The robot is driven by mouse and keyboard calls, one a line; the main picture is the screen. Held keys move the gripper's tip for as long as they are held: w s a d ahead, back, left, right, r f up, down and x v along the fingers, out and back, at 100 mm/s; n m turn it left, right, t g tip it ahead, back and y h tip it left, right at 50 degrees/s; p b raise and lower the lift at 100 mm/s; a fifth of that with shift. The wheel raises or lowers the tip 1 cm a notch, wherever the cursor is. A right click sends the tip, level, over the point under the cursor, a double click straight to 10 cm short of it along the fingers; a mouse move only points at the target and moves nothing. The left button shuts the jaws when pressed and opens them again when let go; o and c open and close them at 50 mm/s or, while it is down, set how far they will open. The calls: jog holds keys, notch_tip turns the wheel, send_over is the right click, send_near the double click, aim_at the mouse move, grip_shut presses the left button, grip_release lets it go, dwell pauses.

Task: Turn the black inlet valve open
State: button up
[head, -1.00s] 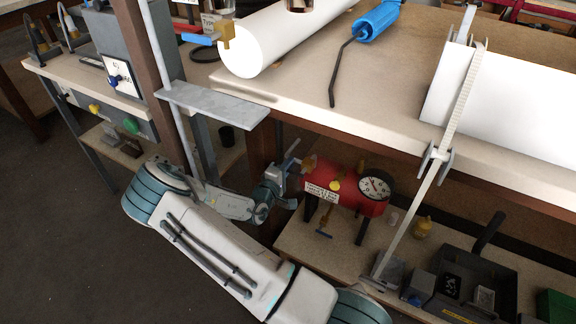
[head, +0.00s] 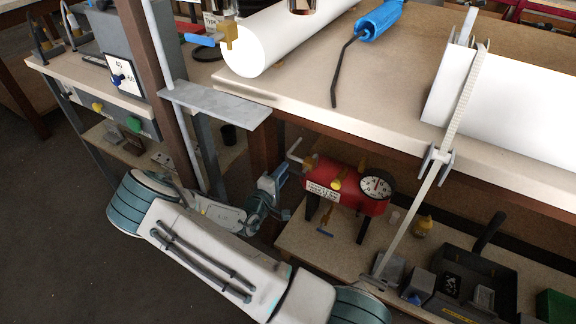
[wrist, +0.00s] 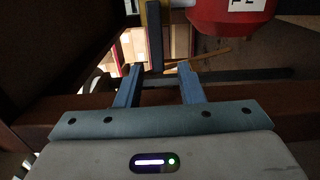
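A red tank (head: 345,190) with a round dial gauge (head: 376,187) stands on the lower shelf. At its left end are a brass fitting (head: 310,163) and a pale bent handle or pipe (head: 294,152). My gripper (head: 283,172) is just left of that end, apart from the tank. The red tank (wrist: 230,15) shows upper right.
The bench top (head: 290,92) overhangs the tank, with a bench leg (head: 264,150) close behind my gripper. A dark tray (head: 480,280) lies right.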

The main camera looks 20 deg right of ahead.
jog(key=p+v, duration=0.1)
jog(key=v, duration=0.8)
jog(key=shift+s+a, duration=0.1)
